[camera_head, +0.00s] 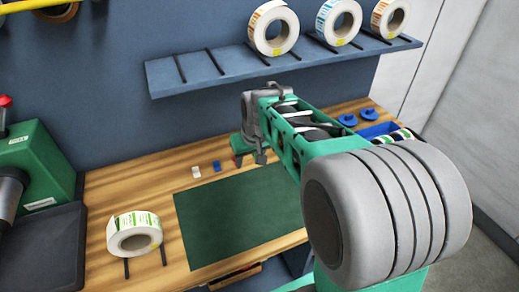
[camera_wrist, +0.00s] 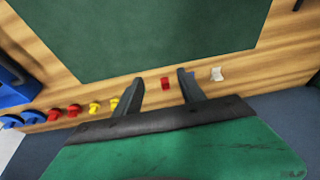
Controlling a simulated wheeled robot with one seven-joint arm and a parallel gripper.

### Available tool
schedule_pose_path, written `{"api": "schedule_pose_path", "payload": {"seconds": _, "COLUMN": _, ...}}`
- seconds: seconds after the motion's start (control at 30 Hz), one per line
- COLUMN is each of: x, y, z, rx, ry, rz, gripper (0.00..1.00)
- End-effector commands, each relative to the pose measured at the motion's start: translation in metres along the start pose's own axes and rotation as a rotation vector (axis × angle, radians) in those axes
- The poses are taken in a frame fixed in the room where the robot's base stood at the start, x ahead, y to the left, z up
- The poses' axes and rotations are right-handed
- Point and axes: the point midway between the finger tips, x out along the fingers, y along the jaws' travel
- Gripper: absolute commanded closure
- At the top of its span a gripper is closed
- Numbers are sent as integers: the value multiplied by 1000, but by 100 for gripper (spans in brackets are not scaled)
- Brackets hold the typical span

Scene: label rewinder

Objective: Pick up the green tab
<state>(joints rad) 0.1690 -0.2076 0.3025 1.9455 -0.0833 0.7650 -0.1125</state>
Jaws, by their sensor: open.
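No green tab can be picked out in either view; part of the row of tabs is hidden behind my gripper fingers. My gripper (camera_wrist: 160,77) is open and empty, fingers apart, above the back strip of the wooden table. In the wrist view a red tab (camera_wrist: 165,84) shows between the fingers, and a white tab (camera_wrist: 217,74) lies outside the right finger. In the head view my gripper (camera_head: 248,157) is at the back of the table, right of the white tab (camera_head: 196,171) and a blue tab (camera_head: 217,166).
Yellow pieces (camera_wrist: 95,108) and red pieces (camera_wrist: 73,110) lie left of the fingers in the wrist view. A green mat (camera_head: 235,215) covers the table's middle. A shelf (camera_head: 225,65) with label rolls hangs behind. A label roll (camera_head: 134,234) and green machine (camera_head: 38,165) stand left.

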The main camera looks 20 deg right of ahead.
Motion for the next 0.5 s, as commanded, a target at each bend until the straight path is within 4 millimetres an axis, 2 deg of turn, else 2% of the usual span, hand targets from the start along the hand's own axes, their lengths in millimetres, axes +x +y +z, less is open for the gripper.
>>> {"api": "schedule_pose_path", "payload": {"seconds": 0.03, "x": 16, "y": 22, "z": -25, "rx": 12, "ry": 0, "rz": 1, "gripper": 53}}
{"api": "schedule_pose_path", "payload": {"seconds": 0.1, "x": 38, "y": 48, "z": -52, "rx": 15, "ry": 20, "rz": 2, "gripper": 53}}
{"api": "schedule_pose_path", "payload": {"seconds": 0.2, "x": 63, "y": 73, "z": -73, "rx": 17, "ry": 40, "rz": 4, "gripper": 53}}
{"api": "schedule_pose_path", "payload": {"seconds": 0.3, "x": 78, "y": 82, "z": -81, "rx": 15, "ry": 50, "rz": 5, "gripper": 53}}
{"api": "schedule_pose_path", "payload": {"seconds": 0.5, "x": 105, "y": 80, "z": -84, "rx": 13, "ry": 50, "rz": 4, "gripper": 53}}
